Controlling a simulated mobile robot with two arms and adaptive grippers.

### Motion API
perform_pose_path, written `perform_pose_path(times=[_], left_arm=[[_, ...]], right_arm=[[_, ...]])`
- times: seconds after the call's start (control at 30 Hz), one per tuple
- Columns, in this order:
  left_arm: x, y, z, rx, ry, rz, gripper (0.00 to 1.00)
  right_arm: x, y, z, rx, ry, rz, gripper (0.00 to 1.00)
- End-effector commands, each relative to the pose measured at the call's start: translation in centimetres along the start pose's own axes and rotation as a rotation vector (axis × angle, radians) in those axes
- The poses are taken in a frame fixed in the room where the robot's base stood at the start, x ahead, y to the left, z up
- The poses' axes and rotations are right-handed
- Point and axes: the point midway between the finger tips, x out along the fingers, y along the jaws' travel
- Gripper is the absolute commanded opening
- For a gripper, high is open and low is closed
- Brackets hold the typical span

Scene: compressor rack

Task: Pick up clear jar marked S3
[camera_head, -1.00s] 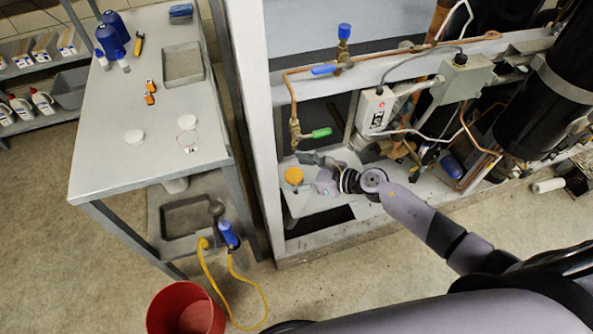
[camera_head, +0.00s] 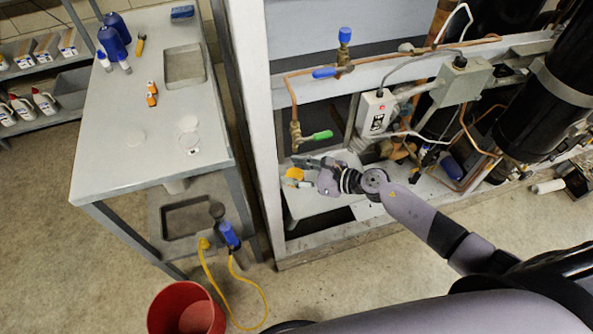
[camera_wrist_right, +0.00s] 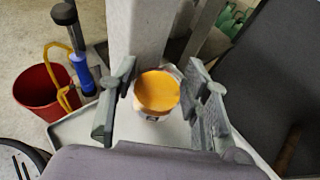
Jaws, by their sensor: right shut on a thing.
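A jar with an orange lid (camera_head: 294,174) stands on the pale base panel of the compressor rack. In the right wrist view the jar (camera_wrist_right: 157,93) is seen from above, with a pale body and a label under the lid; its dark mark is too small to read. My right gripper (camera_head: 298,173) has one finger on each side of the jar and is shut on it. In the wrist view the fingers (camera_wrist_right: 160,104) flank the lid. The jar looks upright; I cannot tell whether it is off the panel. My left gripper is not in view.
A rack post (camera_head: 256,130) stands just left of the jar. A valve with a green handle (camera_head: 322,136) and copper pipe hang above it. A steel table (camera_head: 110,165) and red bucket (camera_head: 186,308) are at left.

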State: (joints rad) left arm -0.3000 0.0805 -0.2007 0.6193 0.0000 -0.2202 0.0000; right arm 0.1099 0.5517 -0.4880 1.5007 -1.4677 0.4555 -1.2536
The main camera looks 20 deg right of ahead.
Motion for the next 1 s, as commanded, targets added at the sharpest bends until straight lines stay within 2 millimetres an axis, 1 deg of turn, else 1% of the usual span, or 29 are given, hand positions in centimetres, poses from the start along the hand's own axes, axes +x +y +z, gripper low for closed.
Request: perform_pose_path(times=[0.03, 0.1, 0.3, 0.47, 1.0], left_arm=[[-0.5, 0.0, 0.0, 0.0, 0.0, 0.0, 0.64], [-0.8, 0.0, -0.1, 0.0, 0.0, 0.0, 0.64], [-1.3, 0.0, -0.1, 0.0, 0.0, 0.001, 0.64], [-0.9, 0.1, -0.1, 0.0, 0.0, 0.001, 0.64], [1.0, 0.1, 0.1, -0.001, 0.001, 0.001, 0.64]], right_arm=[[-0.2, 0.0, 0.6, -0.001, -0.001, 0.0, 0.28], [-0.3, 0.0, 0.9, -0.001, 0.0, 0.0, 0.28], [-0.6, 0.0, 1.4, -0.001, 0.0, 0.0, 0.28], [-1.3, -0.1, 0.8, 0.0, 0.001, -0.001, 0.28], [-6.4, 0.0, -1.4, 0.0, 0.002, 0.0, 0.28]])
